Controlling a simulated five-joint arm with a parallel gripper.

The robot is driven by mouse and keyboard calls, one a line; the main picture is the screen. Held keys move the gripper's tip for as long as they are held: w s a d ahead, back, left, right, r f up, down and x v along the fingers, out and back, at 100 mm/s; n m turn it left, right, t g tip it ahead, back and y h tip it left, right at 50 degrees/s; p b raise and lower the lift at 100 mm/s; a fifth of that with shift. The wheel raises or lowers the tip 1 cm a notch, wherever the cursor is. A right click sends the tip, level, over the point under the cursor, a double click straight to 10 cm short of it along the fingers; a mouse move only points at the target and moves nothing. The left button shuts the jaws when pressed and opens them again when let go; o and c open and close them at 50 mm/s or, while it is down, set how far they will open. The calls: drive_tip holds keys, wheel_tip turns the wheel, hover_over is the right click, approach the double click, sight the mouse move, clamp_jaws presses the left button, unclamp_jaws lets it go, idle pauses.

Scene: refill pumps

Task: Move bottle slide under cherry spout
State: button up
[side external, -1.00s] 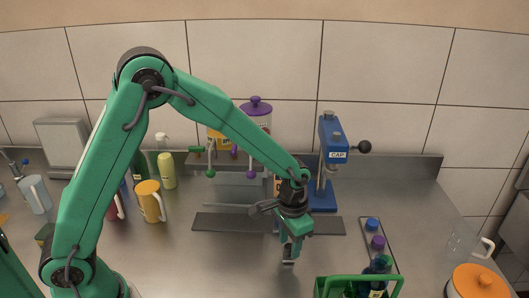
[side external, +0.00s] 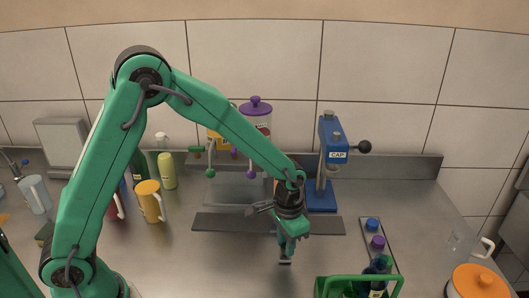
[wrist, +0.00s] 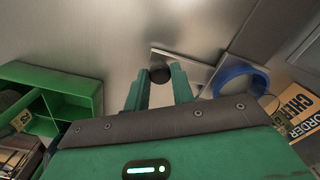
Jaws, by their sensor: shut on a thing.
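My gripper (side external: 285,260) is low over the counter, in front of the dark track (side external: 225,223). In the wrist view my gripper (wrist: 159,92) has its fingers around a dark round knob (wrist: 160,73), at the end of a flat metal plate (wrist: 190,66) of the bottle slide. A blue ring (wrist: 222,76) shows to the right of that plate. In the side view my arm hides most of the slide. Spouts with a green tip (side external: 210,174) and a purple tip (side external: 251,174) hang behind the track. I cannot tell which spout is cherry.
The blue CAP press (side external: 333,150) stands behind right. A green crate (side external: 323,285) with bottles is at front right, beside a tray of caps (side external: 375,242). An orange card reading ORDER CHERRY (wrist: 297,113) shows in the wrist view. An orange mug (side external: 150,203) stands left.

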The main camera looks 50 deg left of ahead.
drive_tip(key=shift+s+a, duration=1.85)
drive_tip(key=shift+s+a, duration=1.2)
drive_tip(key=o, duration=0.9)
drive_tip(key=shift+r, duration=0.15)
